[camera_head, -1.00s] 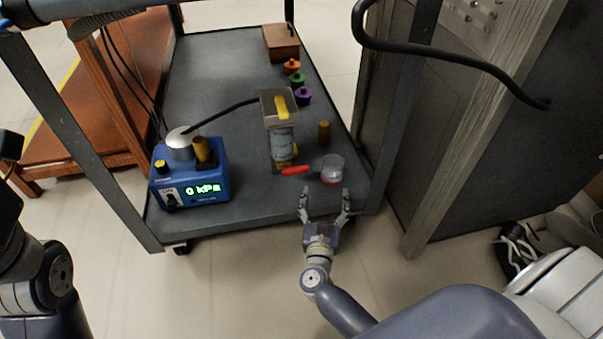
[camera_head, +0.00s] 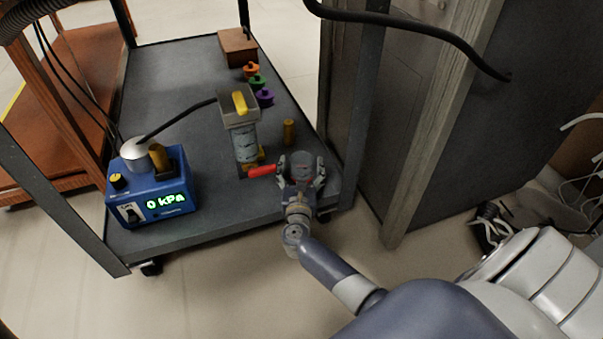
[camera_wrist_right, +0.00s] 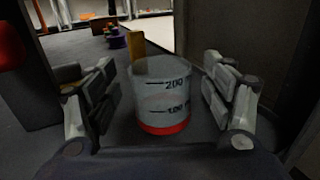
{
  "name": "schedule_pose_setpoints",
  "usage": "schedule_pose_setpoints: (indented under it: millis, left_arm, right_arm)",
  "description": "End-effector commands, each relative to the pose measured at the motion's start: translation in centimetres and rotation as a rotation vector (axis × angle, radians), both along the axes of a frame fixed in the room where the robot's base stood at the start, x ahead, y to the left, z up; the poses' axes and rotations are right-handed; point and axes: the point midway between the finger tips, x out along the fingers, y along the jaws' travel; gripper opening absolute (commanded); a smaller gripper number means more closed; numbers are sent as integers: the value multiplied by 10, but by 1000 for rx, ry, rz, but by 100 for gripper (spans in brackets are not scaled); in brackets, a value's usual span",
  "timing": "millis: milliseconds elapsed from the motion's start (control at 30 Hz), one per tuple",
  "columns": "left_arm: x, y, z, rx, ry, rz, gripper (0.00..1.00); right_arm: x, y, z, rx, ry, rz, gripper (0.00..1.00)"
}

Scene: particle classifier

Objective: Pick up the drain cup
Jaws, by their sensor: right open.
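The drain cup (camera_wrist_right: 163,98) is a clear cup with dark 100 and 200 marks and a red base. It stands upright on the cart shelf, between the open fingers of my right gripper (camera_wrist_right: 168,108) in the right wrist view, with a gap on each side. In the head view the cup (camera_head: 301,160) is partly hidden by my right gripper (camera_head: 302,178), whose fingers lie on both sides of it. The classifier column (camera_head: 243,142), with a red handle (camera_head: 262,171) low on its right side, stands just left of the cup. My left gripper is out of view.
A blue pump box (camera_head: 150,196) reading 0 kPa stands at the shelf's left. Orange, green and purple pieces (camera_head: 264,97) and a brown box (camera_head: 237,47) are farther back. A cart post (camera_head: 361,100) rises close on the right.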

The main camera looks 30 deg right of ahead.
Motion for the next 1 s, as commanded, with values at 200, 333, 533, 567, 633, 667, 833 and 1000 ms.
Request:
schedule_pose_setpoints:
  millis: [200,333,533,567,633,667,833,1000]
  left_arm:
    - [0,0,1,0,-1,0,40]
    - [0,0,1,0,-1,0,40]
    - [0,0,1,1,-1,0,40]
    - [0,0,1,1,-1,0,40]
    - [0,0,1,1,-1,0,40]
    - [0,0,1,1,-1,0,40]
    - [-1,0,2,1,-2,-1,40]
    - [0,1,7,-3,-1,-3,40]
  right_arm:
    - [1,-1,0,1,1,0,76]
    - [1,-1,0,1,1,0,51]
    - [1,-1,0,1,1,0,28]
    - [1,-1,0,1,1,0,28]
    - [1,-1,0,1,1,0,28]
    - [1,-1,0,1,1,0,28]
    - [1,0,2,1,1,0,28]
    - [1,0,11,2,0,-1,28]
